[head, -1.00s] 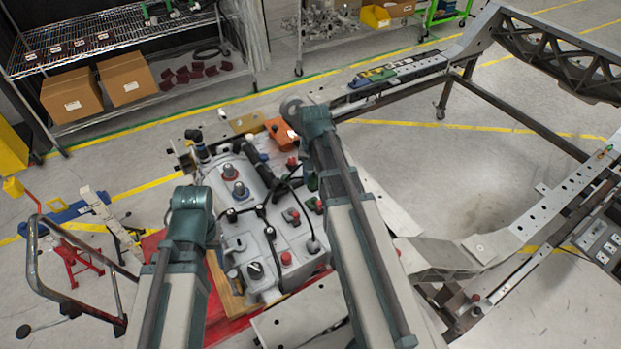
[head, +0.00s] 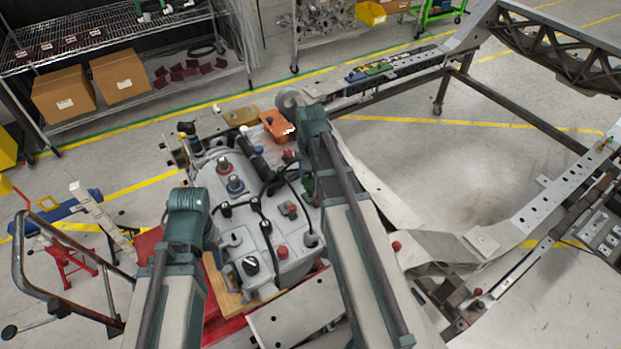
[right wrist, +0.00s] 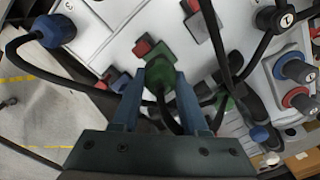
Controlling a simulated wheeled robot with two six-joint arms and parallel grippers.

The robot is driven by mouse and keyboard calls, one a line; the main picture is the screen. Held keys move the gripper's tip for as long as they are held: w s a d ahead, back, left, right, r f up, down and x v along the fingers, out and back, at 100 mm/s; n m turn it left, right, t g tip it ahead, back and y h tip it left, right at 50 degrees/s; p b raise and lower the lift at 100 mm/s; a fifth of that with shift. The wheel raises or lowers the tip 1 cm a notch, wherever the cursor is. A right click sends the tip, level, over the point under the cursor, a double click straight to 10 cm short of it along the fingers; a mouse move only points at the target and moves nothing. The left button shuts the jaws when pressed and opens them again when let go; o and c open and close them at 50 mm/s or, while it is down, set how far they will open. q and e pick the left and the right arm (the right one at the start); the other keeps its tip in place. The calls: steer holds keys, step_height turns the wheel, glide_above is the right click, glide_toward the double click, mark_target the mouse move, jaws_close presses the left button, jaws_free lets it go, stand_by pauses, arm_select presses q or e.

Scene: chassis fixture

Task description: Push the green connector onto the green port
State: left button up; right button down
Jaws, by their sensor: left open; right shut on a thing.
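In the right wrist view my right gripper (right wrist: 160,78) is shut on a green connector (right wrist: 160,70), held between its two blue fingers. A black cable runs back from the connector. The connector is against or just above the pale housing; I cannot tell whether it touches. Another green part (right wrist: 230,98) with black cable sits right of the fingers. In the head view both arms reach over the grey housing (head: 240,240), and their grippers are hidden behind my arm links.
A blue plug (right wrist: 55,30) on a black cable is at the left of the wrist view. Red and blue knobs (right wrist: 297,98) stand at the right. Several cables cross close to the fingers. An orange part (head: 277,124) lies at the housing's far end, and a metal frame (head: 540,215) stands right.

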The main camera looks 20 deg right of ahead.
steer(key=shift+f, duration=0.2)
steer(key=shift+f+b, duration=1)
steer(key=shift+b, duration=0.2)
steer(key=shift+f+b, duration=0.45)
steer(key=shift+c, duration=1.8)
jaws_free()
steer(key=shift+r, duration=0.1)
step_height(320, 180, up, 6)
steer(key=p, duration=0.6)
